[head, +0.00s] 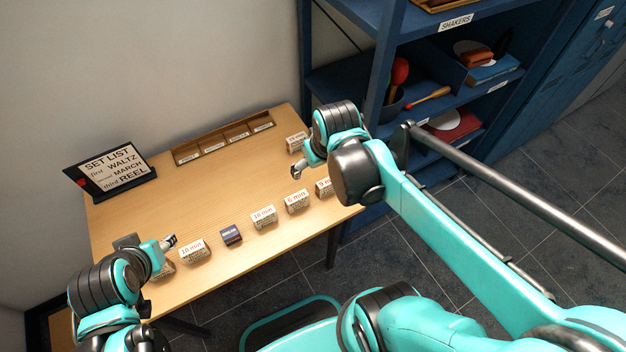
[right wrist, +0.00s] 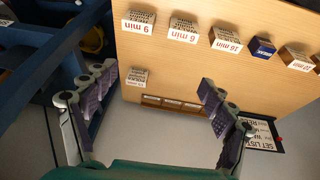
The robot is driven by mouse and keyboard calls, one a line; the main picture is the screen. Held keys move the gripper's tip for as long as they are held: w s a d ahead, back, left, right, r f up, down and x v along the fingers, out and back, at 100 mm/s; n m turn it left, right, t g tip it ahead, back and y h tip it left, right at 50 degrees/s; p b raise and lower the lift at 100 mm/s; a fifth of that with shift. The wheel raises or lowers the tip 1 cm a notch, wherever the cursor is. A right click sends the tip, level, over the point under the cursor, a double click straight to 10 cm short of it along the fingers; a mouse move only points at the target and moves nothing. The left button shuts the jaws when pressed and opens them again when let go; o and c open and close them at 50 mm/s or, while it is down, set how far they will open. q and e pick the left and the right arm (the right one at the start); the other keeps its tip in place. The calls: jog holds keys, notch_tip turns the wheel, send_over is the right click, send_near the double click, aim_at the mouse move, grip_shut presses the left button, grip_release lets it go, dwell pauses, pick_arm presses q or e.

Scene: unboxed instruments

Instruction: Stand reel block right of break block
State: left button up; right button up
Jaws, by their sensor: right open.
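The break block (head: 231,235) is small and dark blue, in the front row of blocks on the wooden table; it also shows in the right wrist view (right wrist: 262,46). Pale blocks flank it: 10 min (head: 194,250) on its left, 16 min (head: 263,216) on its right. I cannot read which block is the reel. One pale block (head: 296,141) stands apart at the table's right edge. My right gripper (head: 297,171) is open and empty above the right side; in the right wrist view its fingers (right wrist: 157,78) are wide apart. My left gripper (head: 171,242) is near the leftmost block, its opening unclear.
More row blocks, 6 min (head: 297,200) and 9 min (right wrist: 138,22), continue rightward. A partly hidden block (head: 164,271) ends the row at left. A wooden compartment rack (head: 222,138) and a set-list stand (head: 110,172) line the back. Blue shelving (head: 390,60) adjoins the right edge. The table's middle is clear.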

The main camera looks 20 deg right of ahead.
jog(key=s+a+r+t, duration=0.1)
jog(key=s+a+t, duration=0.2)
jog(key=s, duration=0.2)
jog(key=shift+a+r, duration=0.3)
jog(key=shift+a, duration=0.1)
jog(key=shift+f+b, duration=0.3)
dwell(0.6)
